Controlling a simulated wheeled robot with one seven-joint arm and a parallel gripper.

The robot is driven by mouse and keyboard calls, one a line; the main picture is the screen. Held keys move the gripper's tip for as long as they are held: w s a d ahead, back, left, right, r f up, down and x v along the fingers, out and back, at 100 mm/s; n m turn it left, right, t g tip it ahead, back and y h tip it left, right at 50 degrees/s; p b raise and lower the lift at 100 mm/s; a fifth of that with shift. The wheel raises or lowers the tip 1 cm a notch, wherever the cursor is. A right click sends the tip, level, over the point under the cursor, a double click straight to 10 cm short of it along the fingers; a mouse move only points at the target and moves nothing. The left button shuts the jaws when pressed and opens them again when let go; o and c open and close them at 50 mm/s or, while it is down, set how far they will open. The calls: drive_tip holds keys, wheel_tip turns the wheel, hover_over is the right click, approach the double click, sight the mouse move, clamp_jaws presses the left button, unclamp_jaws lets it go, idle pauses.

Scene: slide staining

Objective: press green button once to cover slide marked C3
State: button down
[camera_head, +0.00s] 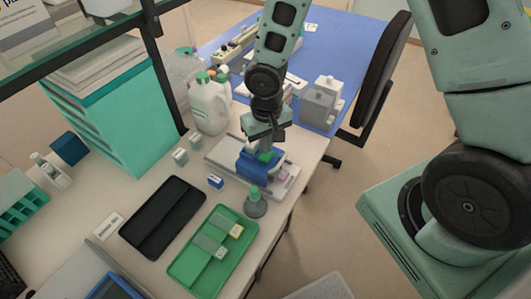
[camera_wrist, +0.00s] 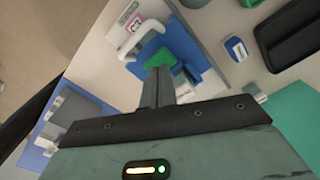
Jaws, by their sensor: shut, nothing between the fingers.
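A blue device (camera_head: 250,167) stands on a light grey base plate near the bench's right edge. Its green button (camera_head: 267,156) is on top; it also shows in the wrist view (camera_wrist: 164,57). My gripper (camera_head: 262,147) is shut and empty, with its fingertips right at the button. In the wrist view the fingers (camera_wrist: 157,72) overlap the button's near edge; I cannot tell whether they touch it. A slide with a pink-marked label (camera_head: 284,175) lies at the device's front; the label shows in the wrist view (camera_wrist: 133,23). Its marking is too small to read.
A grey bottle with a green cap (camera_head: 256,205) stands close to the device. A white jug (camera_head: 209,108) stands behind. A small blue-and-white block (camera_head: 215,182) sits left.

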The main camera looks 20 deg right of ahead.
drive_tip(key=shift+f+b, duration=1)
drive_tip(key=shift+f, duration=0.1)
idle(0.4)
drive_tip(key=shift+r, duration=0.15)
drive_tip(key=shift+r+p, duration=3)
drive_tip(key=shift+r, duration=0.45)
drive_tip(key=shift+f, duration=0.1)
